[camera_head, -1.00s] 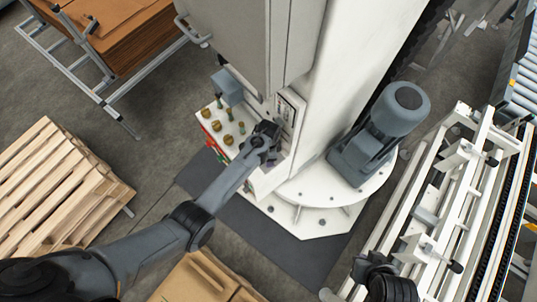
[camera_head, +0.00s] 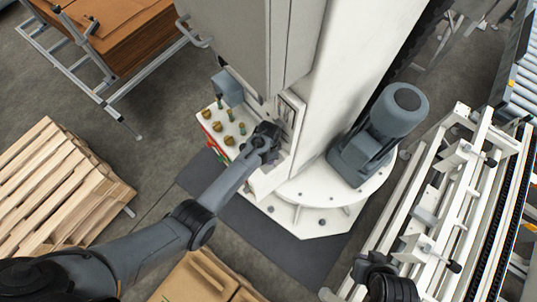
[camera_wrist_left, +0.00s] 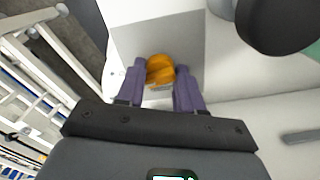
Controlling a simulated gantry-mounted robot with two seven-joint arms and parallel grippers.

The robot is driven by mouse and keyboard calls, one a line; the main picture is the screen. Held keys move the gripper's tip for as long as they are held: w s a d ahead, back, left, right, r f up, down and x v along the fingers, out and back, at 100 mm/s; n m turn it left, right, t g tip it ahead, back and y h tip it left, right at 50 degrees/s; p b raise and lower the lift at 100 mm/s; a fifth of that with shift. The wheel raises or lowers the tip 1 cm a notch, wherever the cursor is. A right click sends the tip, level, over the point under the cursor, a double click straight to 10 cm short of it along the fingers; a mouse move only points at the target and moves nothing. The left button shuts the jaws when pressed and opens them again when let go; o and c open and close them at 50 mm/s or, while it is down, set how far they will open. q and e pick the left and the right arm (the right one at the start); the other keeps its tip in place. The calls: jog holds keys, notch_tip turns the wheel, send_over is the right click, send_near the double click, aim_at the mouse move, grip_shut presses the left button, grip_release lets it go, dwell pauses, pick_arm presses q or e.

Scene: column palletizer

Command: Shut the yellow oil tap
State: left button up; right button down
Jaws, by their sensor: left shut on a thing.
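The yellow tap (camera_wrist_left: 160,68) sits between the two purple fingers of my left gripper (camera_wrist_left: 162,82) in the left wrist view. The fingers are shut on it from both sides. A pale wall is behind the tap. In the head view my left gripper (camera_head: 265,140) reaches the white column base from the lower left, at the right end of the valve panel. The tap is hidden there by the gripper. My right gripper is not seen.
A white panel with several brass knobs (camera_head: 229,140) lies just left of my gripper. A grey motor (camera_head: 381,140) stands on the base to the right. A wooden pallet (camera_head: 62,190) is at the left, and a cardboard box (camera_head: 192,281) is below my arm.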

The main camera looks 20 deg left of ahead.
pick_arm(q)
jog(key=n+p, duration=0.1)
jog(key=n, duration=0.2)
jog(key=shift+r+n, duration=0.1)
jog(key=shift+n, duration=0.2)
jog(key=n+p, duration=0.1)
jog(key=n, duration=0.3)
jog(key=shift+n, duration=0.3)
jog(key=n, duration=0.3)
jog(key=shift+n+p, duration=0.3)
jog(key=shift+p, duration=0.1)
jog(key=shift+n, duration=2)
jog(key=o, duration=1)
